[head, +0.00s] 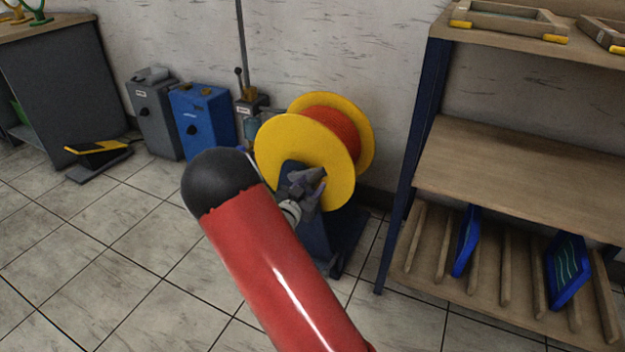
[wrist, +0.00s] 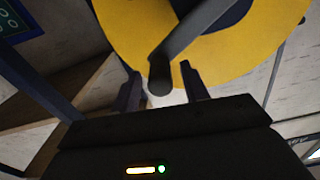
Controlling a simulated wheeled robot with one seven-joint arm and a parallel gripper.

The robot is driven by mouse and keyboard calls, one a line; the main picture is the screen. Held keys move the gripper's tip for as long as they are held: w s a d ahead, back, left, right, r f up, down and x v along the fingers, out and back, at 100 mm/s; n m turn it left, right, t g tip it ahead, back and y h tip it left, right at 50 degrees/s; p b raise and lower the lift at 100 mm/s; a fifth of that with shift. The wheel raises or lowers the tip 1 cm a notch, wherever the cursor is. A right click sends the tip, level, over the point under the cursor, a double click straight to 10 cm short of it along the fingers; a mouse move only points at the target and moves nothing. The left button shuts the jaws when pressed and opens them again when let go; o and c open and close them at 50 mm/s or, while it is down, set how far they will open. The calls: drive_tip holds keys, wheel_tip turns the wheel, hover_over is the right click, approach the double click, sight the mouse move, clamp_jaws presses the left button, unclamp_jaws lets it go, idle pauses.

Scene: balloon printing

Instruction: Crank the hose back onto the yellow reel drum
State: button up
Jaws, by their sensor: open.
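The yellow reel drum (head: 290,150) stands against the wall on a dark blue stand (head: 325,240), with red-orange hose (head: 333,125) wound between its flanges. In the wrist view the yellow flange (wrist: 125,30) fills the top. A dark crank arm (wrist: 200,32) crosses it and ends in a round handle knob (wrist: 160,77). My gripper (wrist: 160,82) is open, with one finger on each side of the knob; I cannot tell whether either finger touches it. In the head view my gripper (head: 308,186) is in front of the near flange, and my red arm hides part of the stand.
A wooden shelf rack (head: 510,160) with blue-framed screens (head: 567,270) stands close on the right. A blue box (head: 203,120) and a grey box (head: 155,115) stand to the left by the wall. A black-yellow pedal (head: 97,155) lies on the floor. Tiled floor at left is clear.

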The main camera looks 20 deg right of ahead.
sight(315, 180)
drive_tip(key=shift+x, duration=1.55)
clamp_jaws()
